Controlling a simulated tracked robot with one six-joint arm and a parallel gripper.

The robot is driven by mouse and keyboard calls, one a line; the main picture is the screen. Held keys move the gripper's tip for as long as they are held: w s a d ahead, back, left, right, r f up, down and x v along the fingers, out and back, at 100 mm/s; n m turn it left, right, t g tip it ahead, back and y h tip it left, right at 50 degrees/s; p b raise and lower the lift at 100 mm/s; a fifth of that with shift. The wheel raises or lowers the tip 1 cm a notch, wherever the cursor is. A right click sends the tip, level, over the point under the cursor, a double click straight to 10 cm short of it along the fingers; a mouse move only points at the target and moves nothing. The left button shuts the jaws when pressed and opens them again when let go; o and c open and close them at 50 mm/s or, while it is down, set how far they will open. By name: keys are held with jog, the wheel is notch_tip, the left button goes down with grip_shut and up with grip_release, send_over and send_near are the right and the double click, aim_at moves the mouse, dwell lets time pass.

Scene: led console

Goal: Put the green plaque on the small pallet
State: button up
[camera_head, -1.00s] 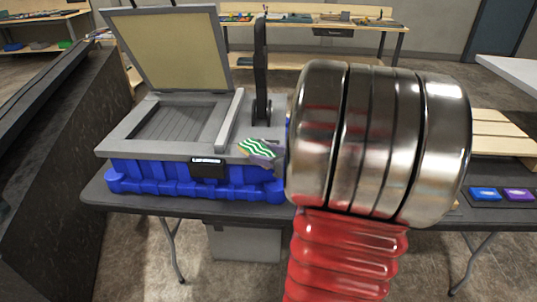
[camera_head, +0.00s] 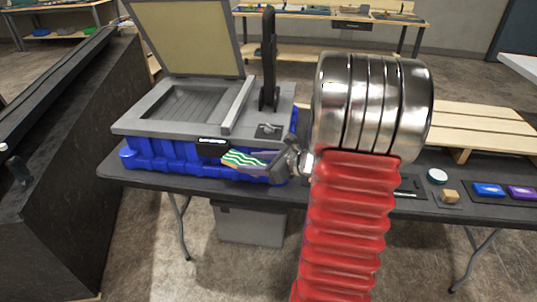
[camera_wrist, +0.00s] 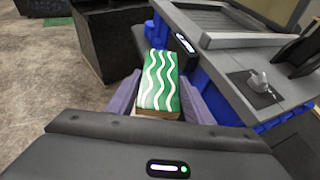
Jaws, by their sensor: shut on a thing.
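The green plaque (camera_wrist: 159,82) has white wavy lines and a wooden edge. My gripper (camera_wrist: 160,100) is shut on it, with a purple finger on each side in the wrist view. In the head view my gripper (camera_head: 262,160) holds the plaque (camera_head: 240,159) in front of the blue base of the console, near the table's front edge. The small pallet, a light wooden slatted platform (camera_head: 480,122), stands on the table at the right, partly hidden behind my red and metal arm.
The grey and blue console (camera_head: 165,126) with a raised lid and an upright black lever (camera_head: 269,60) fills the table's left side.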

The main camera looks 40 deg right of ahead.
jog(key=w+a+f+n+g+y, duration=0.2)
jog(key=a+f+n+y, duration=0.1)
jog(key=a+f, duration=0.7)
jog(key=w+a+f+n+g+y, duration=0.2)
jog(key=a+f, duration=0.8)
jog(key=a, duration=0.8)
jog(key=n+g+y, duration=0.1)
jog(key=n+y, duration=0.1)
jog(key=shift+n+y, duration=0.3)
jog(key=shift+n, duration=0.1)
jog(key=shift+w, duration=0.1)
